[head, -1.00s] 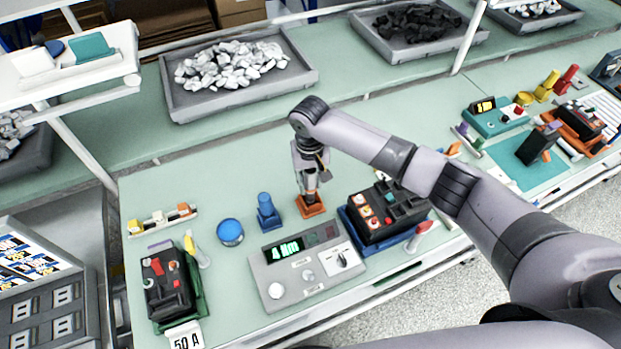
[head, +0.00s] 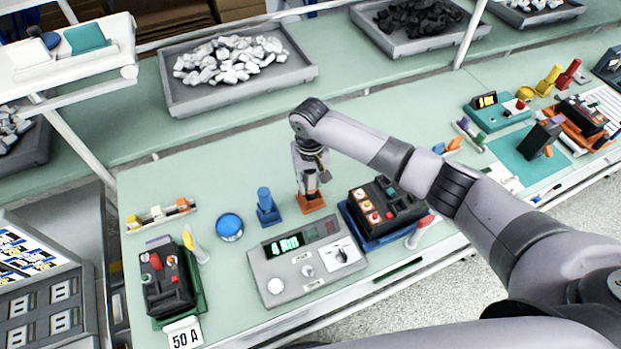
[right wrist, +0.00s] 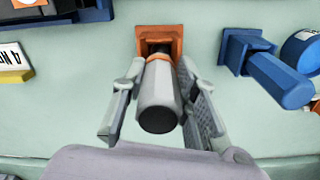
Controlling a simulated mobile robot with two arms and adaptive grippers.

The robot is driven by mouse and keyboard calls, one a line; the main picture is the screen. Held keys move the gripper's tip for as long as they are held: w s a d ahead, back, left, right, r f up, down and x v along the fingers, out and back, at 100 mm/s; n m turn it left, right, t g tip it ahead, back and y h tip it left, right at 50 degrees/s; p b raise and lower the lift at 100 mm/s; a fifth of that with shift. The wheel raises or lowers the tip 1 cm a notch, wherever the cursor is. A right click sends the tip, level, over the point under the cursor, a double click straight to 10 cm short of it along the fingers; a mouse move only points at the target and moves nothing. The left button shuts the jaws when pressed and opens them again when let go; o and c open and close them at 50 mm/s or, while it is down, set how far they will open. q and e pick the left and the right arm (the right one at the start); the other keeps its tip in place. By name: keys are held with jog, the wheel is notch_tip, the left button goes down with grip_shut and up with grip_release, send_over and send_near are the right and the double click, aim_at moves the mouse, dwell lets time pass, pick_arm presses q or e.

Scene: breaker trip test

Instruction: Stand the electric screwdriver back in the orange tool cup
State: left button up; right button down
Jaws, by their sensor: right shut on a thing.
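The electric screwdriver (right wrist: 158,98) has a grey cylindrical body with a dark end and an orange band. In the right wrist view it lies between the two fingers of my right gripper (right wrist: 162,112), which is shut on it. Its far end meets the mouth of the orange tool cup (right wrist: 178,48); how deep it sits is hidden by the body. In the head view my right gripper (head: 309,180) points down right above the orange cup (head: 311,203), and the screwdriver is mostly hidden there. My left gripper is not in view.
A blue holder (head: 267,208) and a round blue tin (head: 229,227) stand left of the cup. A grey test unit (head: 290,279) with a green display is in front. A breaker on a blue base (head: 385,211) is close on the right. Behind the cup the bench is clear.

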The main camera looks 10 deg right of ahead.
jog(key=shift+f, duration=0.5)
jog(key=c, duration=1.2)
grip_release()
notch_tip(320, 180, up, 12)
jog(key=shift+o, duration=0.6)
jog(key=o, duration=0.9)
